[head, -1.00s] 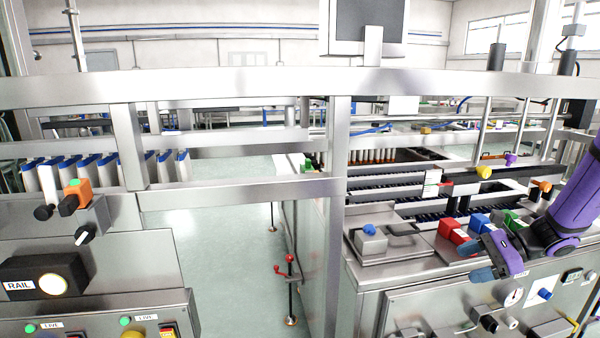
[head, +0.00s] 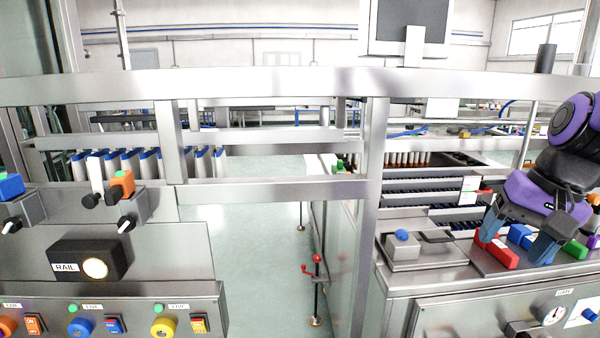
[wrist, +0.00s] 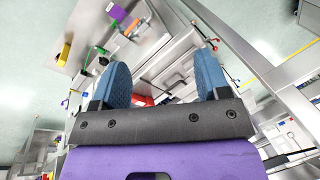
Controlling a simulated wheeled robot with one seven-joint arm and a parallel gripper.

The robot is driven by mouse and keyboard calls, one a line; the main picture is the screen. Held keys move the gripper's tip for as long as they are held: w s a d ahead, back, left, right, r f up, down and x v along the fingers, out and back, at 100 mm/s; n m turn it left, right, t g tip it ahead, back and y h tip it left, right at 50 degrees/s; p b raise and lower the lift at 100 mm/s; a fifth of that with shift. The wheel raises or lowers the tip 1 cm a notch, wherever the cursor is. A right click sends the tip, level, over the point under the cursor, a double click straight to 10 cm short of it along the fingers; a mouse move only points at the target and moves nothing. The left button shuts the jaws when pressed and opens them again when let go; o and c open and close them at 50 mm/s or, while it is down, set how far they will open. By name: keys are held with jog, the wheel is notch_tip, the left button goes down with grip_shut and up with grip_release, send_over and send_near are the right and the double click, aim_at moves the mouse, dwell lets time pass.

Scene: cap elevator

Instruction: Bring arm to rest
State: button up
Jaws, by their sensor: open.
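My gripper (head: 515,238) is at the right side of the head view, on my purple and black arm. Its two blue-grey fingers point down and stand apart, with nothing between them. It hangs over or in front of the red block (head: 494,250) and the blue block (head: 521,236) on the right-hand steel cabinet; the exact gap cannot be told. In the wrist view the gripper (wrist: 163,82) also shows both fingers spread and empty, with the cabinet area tilted beyond them.
A steel rail (head: 270,86) crosses the whole head view, with an upright post (head: 374,150) near the middle. A control panel with a RAIL box (head: 88,262) stands at left. Open floor (head: 262,260) lies between the panel and the right cabinet. A monitor (head: 408,22) hangs above.

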jog(key=s+a+r+n+t+h, duration=0.1)
jog(key=s+r+n+t+h, duration=0.1)
jog(key=s+r+n, duration=0.3)
jog(key=s+t, duration=0.1)
jog(key=s, duration=0.2)
jog(key=shift+s+a+t, duration=0.2)
jog(key=shift+t, duration=0.1)
dwell(2.2)
